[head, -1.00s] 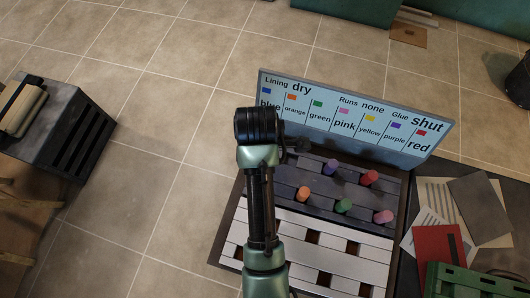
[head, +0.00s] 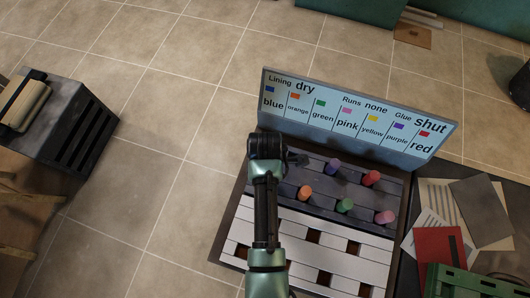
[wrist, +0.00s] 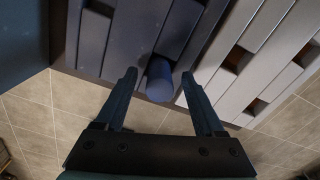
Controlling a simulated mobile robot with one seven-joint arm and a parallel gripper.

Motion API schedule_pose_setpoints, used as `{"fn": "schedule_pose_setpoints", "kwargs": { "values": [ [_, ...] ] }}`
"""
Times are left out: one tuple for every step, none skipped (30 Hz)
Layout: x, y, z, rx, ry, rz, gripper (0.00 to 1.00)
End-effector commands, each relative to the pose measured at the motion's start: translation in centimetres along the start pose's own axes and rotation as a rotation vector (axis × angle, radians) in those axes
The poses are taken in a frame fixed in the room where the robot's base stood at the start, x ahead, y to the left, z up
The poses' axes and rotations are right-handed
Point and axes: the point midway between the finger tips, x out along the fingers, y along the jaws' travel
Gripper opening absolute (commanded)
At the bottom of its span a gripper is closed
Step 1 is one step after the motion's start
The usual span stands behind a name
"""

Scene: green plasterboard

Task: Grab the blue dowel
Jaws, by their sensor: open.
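The blue dowel (wrist: 160,82) stands out of a dark slatted board (wrist: 122,42) in the wrist view. My gripper (wrist: 159,76) is open, with one finger on each side of the dowel and a gap showing on both sides. In the head view the blue dowel is not visible, and my arm's dark wrist (head: 266,146) covers the left end of the dark slats (head: 318,205). My fingers are hard to make out there.
Purple (head: 333,167), red (head: 371,178), orange (head: 305,193), green (head: 345,205) and pink (head: 384,217) dowels stand to the right. A labelled sign (head: 352,118) rises behind the board. White slats (head: 290,238) with dark holes lie in front. Papers (head: 445,205) lie at right.

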Motion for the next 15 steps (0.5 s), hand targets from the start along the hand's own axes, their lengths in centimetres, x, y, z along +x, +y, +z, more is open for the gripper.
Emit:
{"fn": "schedule_pose_setpoints", "kwargs": {
  "values": [
    [-0.03,0.02,0.0,0.0,0.0,0.0,0.71],
    [-0.03,0.02,0.0,0.0,0.0,0.0,0.67],
    [-0.04,0.02,0.0,0.0,0.0,0.0,0.6],
    [-0.04,0.02,0.0,0.0,0.0,0.0,0.55],
    [-0.05,0.02,0.0,0.0,0.0,0.0,0.49],
    [-0.05,0.02,0.0,0.0,0.0,0.0,0.42],
    [-0.05,0.02,0.0,0.0,0.0,0.001,0.37],
    [-0.05,0.02,0.0,0.0,0.0,0.0,0.31],
    [-0.06,0.02,0.0,0.0,0.0,0.001,0.24],
    [-0.06,0.02,0.0,0.0,0.0,0.001,0.19],
    [-0.06,0.02,0.0,0.0,0.0,0.0,0.13],
    [-0.06,0.02,0.0,0.0,0.0,0.0,0.06],
    [-0.06,0.02,0.0,0.0,0.0,0.0,0.01],
    [-0.06,0.02,0.0,0.0,0.0,0.0,0.0],
    [-0.06,0.02,0.0,0.0,0.0,0.0,0.0]
  ]
}}
